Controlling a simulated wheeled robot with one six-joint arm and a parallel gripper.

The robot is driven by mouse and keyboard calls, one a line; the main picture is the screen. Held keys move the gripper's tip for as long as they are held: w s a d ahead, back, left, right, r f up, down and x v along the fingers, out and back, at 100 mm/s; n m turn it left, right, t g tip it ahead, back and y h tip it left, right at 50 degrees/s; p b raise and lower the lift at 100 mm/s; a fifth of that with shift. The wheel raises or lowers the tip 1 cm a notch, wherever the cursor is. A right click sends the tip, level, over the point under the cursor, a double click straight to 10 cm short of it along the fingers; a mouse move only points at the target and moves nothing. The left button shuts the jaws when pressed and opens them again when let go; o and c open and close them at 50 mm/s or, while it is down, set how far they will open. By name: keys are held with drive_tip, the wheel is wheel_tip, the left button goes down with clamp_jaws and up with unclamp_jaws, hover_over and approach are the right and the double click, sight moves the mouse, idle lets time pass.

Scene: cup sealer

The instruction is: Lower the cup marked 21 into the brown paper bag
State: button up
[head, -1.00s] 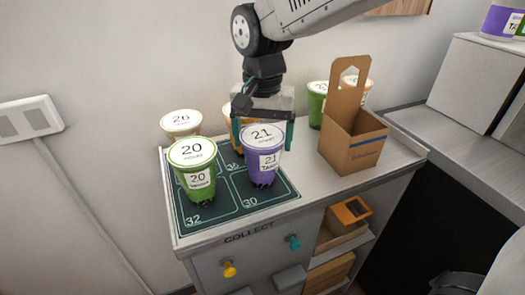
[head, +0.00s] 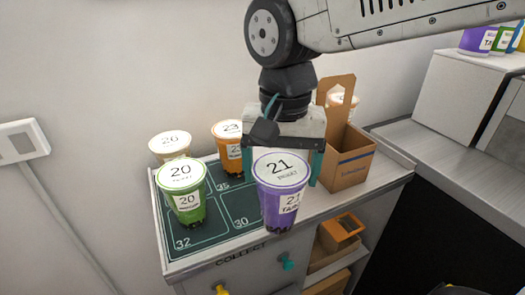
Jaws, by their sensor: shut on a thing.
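The purple cup marked 21 (head: 276,203) is upright and held above the front right part of the counter. My gripper (head: 284,165) comes down from above, with its teal-tipped fingers on either side of the cup, shut on it. The brown paper bag (head: 350,163) is a cardboard carrier with a tall handle, standing open-topped to the right of and behind the cup. My gripper partly hides its left side, and its inside is mostly hidden.
On the dark numbered mat (head: 235,217) stand a green cup marked 20 (head: 182,195), a pale-lidded cup (head: 170,146) and an orange cup (head: 229,145). A grey side counter (head: 400,138) with a white box is at right.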

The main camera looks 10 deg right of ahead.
sight(299, 184)
drive_tip(key=s, duration=0.1)
drive_tip(key=s+d, duration=0.1)
drive_tip(key=s, duration=0.1)
drive_tip(key=shift+s+d+r, duration=0.15)
drive_tip(key=shift+s+r, duration=0.1)
drive_tip(key=shift+s, duration=0.15)
drive_tip(key=shift+s+d, duration=0.1)
drive_tip(key=shift+s, duration=0.1)
drive_tip(key=shift+d+r, duration=0.1)
drive_tip(key=shift+r, duration=0.1)
drive_tip(key=w+d+r, duration=0.9)
drive_tip(key=w+r, duration=0.1)
drive_tip(key=r, duration=0.2)
drive_tip(key=w+d+r, duration=0.9)
drive_tip(key=w+r, duration=0.1)
drive_tip(key=r, duration=0.3)
drive_tip(key=shift+w, duration=0.3)
